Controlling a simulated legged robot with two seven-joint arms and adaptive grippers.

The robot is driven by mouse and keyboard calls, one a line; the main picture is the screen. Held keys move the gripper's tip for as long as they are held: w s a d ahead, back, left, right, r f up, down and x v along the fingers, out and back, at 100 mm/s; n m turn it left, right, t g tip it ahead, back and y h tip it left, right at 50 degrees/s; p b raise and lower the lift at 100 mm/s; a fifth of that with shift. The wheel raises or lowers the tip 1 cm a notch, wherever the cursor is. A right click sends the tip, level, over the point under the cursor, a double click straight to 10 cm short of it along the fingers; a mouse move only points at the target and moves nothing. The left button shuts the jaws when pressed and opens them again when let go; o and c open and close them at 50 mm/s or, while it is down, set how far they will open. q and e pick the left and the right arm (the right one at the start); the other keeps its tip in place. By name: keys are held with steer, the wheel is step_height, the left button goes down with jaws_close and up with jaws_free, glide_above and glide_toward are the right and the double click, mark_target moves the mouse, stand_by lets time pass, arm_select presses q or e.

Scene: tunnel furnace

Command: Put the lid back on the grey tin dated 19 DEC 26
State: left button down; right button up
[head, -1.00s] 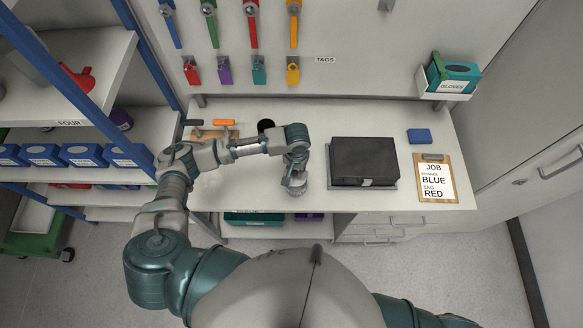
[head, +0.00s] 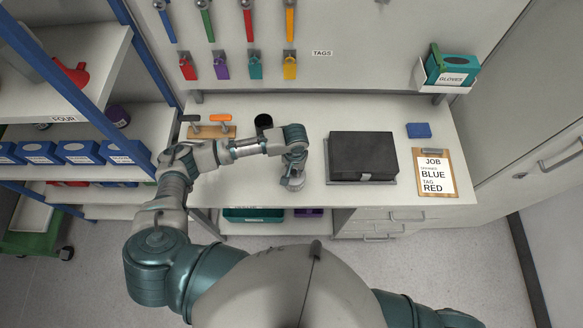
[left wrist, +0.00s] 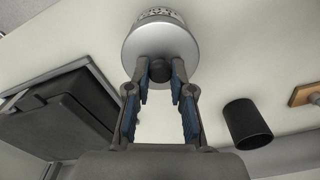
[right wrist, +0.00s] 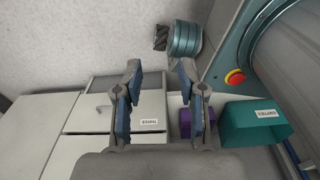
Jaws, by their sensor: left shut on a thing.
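The silver-grey round lid (left wrist: 160,45) with a black knob (left wrist: 160,70) fills the top middle of the left wrist view. My left gripper (left wrist: 161,72) is shut on the knob; it shows in the head view (head: 291,184) low over the bench's front part. A tin (left wrist: 158,13) with a printed side shows just beyond the lid. I cannot tell whether the lid is seated on it or just above it, and its date is not readable. My right gripper (right wrist: 158,75) is open and empty, facing the drawers below the bench.
A black case (head: 364,157) lies on the bench right of my left gripper. A black cup (head: 263,122) and a wooden tool block (head: 212,132) stand behind to the left. A clipboard (head: 436,173) and blue block (head: 419,130) lie at the right. Teal (right wrist: 255,125) and purple bins sit below.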

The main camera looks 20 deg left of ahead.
arm_select(q)
steer(key=shift+d+r+p, duration=0.2)
steer(key=shift+d+p, duration=0.15)
steer(key=shift+d, duration=0.4)
steer(key=shift+a, duration=0.25)
steer(key=shift+a+p, duration=0.15)
steer(key=shift+p, duration=0.15)
steer(key=shift+a, duration=0.1)
steer(key=shift+d, duration=0.6)
steer(key=shift+s+a+p, duration=0.1)
steer(key=shift+a+p, duration=0.3)
steer(key=shift+a, duration=0.3)
steer(key=shift+a+p, duration=0.3)
steer(key=shift+a, duration=0.05)
steer(key=shift+d+f, duration=0.1)
steer(key=shift+d, duration=0.05)
arm_select(e)
steer(key=shift+w+d+r, duration=0.1)
steer(key=shift+d+r, duration=0.4)
steer(key=shift+r, duration=0.15)
steer(key=shift+w+d+r, duration=0.1)
steer(key=shift+d+r, duration=0.35)
steer(key=shift+r, duration=0.2)
arm_select(q)
steer(key=shift+f, duration=0.15)
arm_select(e)
steer(key=shift+a, duration=0.15)
